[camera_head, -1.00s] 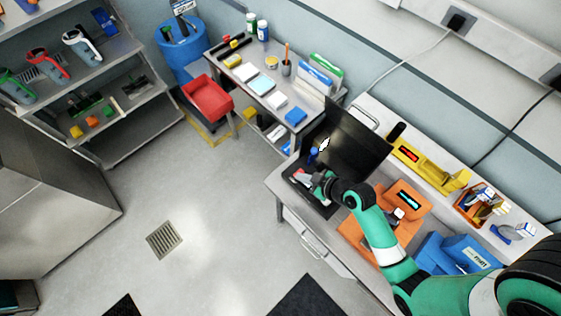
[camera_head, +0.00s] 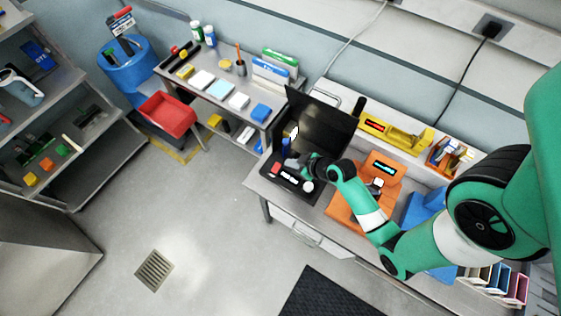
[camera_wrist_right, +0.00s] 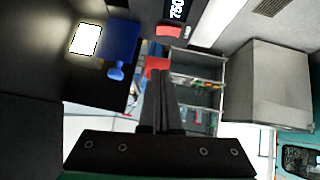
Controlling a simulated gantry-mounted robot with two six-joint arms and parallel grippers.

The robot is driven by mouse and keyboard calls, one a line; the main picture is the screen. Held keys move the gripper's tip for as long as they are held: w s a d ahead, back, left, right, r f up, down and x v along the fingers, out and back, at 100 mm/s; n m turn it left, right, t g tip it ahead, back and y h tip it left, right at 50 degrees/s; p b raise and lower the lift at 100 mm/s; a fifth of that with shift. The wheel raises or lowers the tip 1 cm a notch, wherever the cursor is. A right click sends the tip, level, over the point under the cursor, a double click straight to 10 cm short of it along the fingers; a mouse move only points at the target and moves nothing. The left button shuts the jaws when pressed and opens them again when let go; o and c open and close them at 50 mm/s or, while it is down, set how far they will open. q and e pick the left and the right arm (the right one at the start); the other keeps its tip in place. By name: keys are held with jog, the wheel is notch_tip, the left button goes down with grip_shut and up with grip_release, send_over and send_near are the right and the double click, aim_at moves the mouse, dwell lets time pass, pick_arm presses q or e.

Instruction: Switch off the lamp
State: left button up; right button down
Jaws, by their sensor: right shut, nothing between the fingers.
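A black open case (camera_head: 282,182) with a tall dark panel (camera_head: 325,125) stands at the left end of the workbench. Inside it is a small blue part (camera_head: 286,145) beside a bright white patch (camera_head: 294,131), which seems to be the lit lamp. In the right wrist view the lit white square (camera_wrist_right: 85,39) glows next to a blue block (camera_wrist_right: 118,42) with a blue knob. A red button (camera_wrist_right: 168,31) sits on a black surface there. My right gripper (camera_head: 296,162) is over the case, close to the blue part. Its fingers (camera_wrist_right: 160,90) are shut and empty. Contact cannot be told.
An orange device (camera_head: 370,185) and a yellow tool (camera_head: 398,134) lie to the right on the bench. A side table (camera_head: 215,100) with bottles and boxes, a red bin (camera_head: 167,115) and a blue drum (camera_head: 127,66) stand behind left.

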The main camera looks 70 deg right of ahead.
jog(key=b, duration=0.1)
send_over(277, 165)
jog(key=s+a, duration=0.1)
notch_tip(277, 165, down, 6)
jog(key=shift+s+r, duration=0.15)
jog(key=shift+r, duration=0.05)
jog(key=shift+s+d+f+b, duration=0.15)
jog(key=shift+f+b, duration=0.4)
jog(key=shift+f, duration=1.1)
jog(key=shift+f+b, duration=0.55)
jog(key=shift+b, duration=0.1)
jog(key=shift+s+d+r, duration=0.2)
jog(key=shift+s, duration=0.05)
jog(key=shift+a+f, duration=0.1)
jog(key=shift+a, duration=0.05)
